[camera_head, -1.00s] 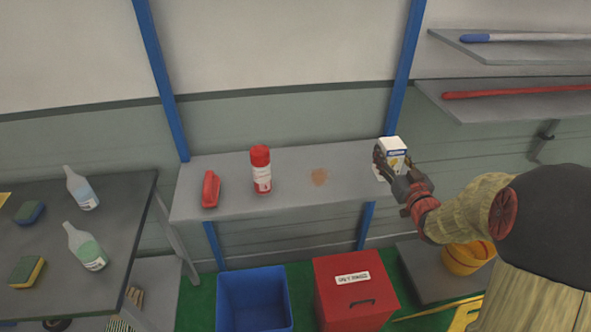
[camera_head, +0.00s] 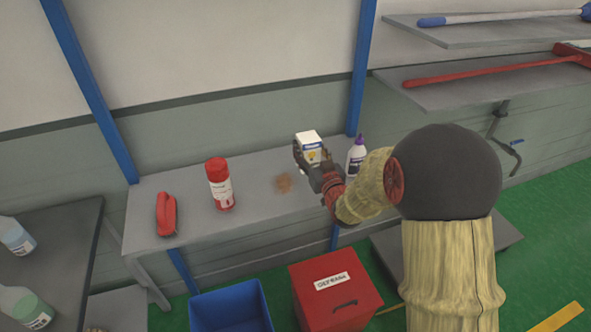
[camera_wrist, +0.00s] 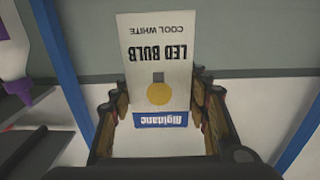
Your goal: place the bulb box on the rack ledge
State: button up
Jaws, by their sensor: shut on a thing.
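The bulb box (camera_head: 308,141) is white with a blue band and a yellow bulb picture. My gripper (camera_head: 313,158) is shut on it, with fingers on both sides. In the wrist view the box (camera_wrist: 157,55) stands between the fingers (camera_wrist: 158,102), its "LED BULB" print upside down. The rack ledge (camera_head: 255,182) is a grey shelf between blue posts. The box shows over its right part, near the right post. The gripper hides the box's lower part, so I cannot tell whether it touches the ledge.
A white bottle with a purple cap (camera_head: 355,158) stands just right of the box. A red spray can (camera_head: 220,185) and a red-handled item (camera_head: 166,214) are on the ledge's left. A red bin (camera_head: 335,290) and blue bin (camera_head: 230,308) stand below.

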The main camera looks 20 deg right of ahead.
jog(key=a+f, duration=0.1)
jog(key=w+a+f, duration=0.1)
jog(key=f+b, duration=0.1)
jog(key=f, duration=0.1)
jog(key=shift+w+a, duration=0.25)
jog(key=shift+a, duration=0.15)
notch_tip(320, 180, down, 4)
jog(key=shift+w+a+r+b, duration=0.1)
jog(key=shift+a+r+b, duration=0.05)
jog(key=shift+b, duration=0.5)
jog(key=shift+r, duration=0.1)
jog(key=o, duration=1.1)
